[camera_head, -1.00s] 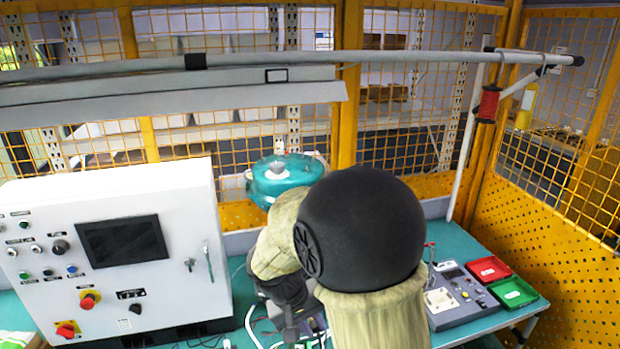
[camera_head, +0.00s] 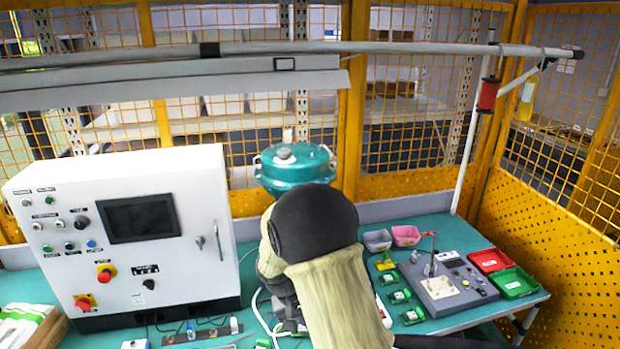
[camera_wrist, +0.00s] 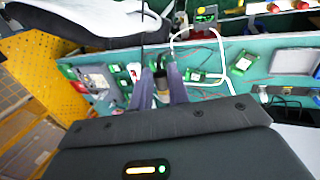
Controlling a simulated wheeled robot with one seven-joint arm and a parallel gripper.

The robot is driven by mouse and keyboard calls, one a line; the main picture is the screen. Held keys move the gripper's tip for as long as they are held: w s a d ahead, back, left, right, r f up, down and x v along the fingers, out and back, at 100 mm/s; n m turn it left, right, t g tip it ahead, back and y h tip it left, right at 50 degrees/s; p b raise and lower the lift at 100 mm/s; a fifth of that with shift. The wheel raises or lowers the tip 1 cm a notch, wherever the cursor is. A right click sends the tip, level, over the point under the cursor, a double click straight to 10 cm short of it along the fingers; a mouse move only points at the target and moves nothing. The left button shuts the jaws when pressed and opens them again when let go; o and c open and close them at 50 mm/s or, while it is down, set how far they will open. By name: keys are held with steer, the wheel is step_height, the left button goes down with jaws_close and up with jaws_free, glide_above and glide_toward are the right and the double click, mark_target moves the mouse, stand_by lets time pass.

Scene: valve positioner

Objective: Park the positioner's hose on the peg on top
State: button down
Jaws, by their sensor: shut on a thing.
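The teal domed valve actuator (camera_head: 296,168) stands at the back of the bench in the head view; my arm hides what is below it. A white hose (camera_head: 258,306) curves on the bench left of my arm. In the wrist view the white hose (camera_wrist: 205,37) loops beside a small unit with a green display (camera_wrist: 206,13), which looks like the positioner. My gripper (camera_wrist: 161,82) is shut on a small dark and beige piece between its fingers, apparently the hose's end. The peg cannot be made out. In the head view the fingers are hidden behind my arm.
A white control cabinet (camera_head: 130,235) stands at left. At right are a grey test panel (camera_head: 445,283), a red tray (camera_head: 489,260) and a green tray (camera_head: 514,283). Small green modules (camera_head: 400,296) lie near my arm. A horizontal pole (camera_head: 400,47) spans above the bench.

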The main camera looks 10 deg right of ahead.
steer(key=w+f+b, duration=0.1)
steer(key=w+f, duration=0.2)
steer(key=f, duration=0.6)
steer(key=w+d+f+b, duration=0.1)
steer(key=w+f, duration=0.3)
steer(key=f, duration=0.4)
steer(key=shift+w+f, duration=0.15)
steer(key=shift+f, duration=0.2)
